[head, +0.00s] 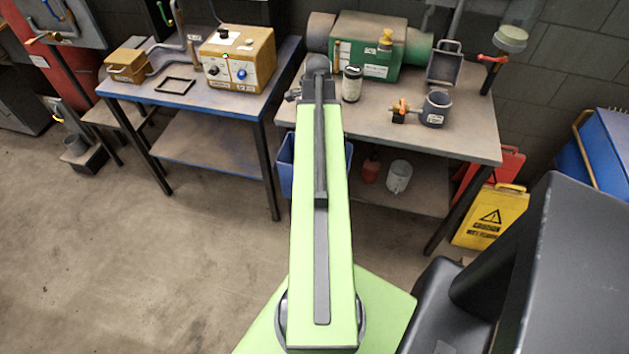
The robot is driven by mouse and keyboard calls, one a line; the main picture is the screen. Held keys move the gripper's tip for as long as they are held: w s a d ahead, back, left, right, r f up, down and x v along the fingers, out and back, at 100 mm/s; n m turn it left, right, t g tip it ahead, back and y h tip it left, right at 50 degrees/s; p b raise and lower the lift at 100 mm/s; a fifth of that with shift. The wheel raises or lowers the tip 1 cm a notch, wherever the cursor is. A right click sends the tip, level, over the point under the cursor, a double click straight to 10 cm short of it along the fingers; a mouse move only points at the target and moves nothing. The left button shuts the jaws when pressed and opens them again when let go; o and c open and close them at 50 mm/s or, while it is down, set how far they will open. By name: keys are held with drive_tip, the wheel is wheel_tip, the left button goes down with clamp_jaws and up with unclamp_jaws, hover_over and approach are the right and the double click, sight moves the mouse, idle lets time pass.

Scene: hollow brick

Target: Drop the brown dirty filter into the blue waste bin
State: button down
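A blue bin (285,172) stands on the floor between the two tables. My light green arm crosses in front of it, so only its left side and a strip at its right show. I cannot make out a brown dirty filter. My arm reaches forward to the near left edge of the right table.
The left table (190,105) holds a yellow control box (237,60), a dark flat frame (175,85) and a small brown box (127,66). A yellow warning sign (490,217) stands right.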

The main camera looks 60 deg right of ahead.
drive_tip(key=shift+f, duration=0.35)
drive_tip(key=shift+c, duration=1.5)
unclamp_jaws()
wheel_tip(320, 180, up, 17)
drive_tip(key=p, duration=1.7)
drive_tip(key=shift+r, duration=0.2)
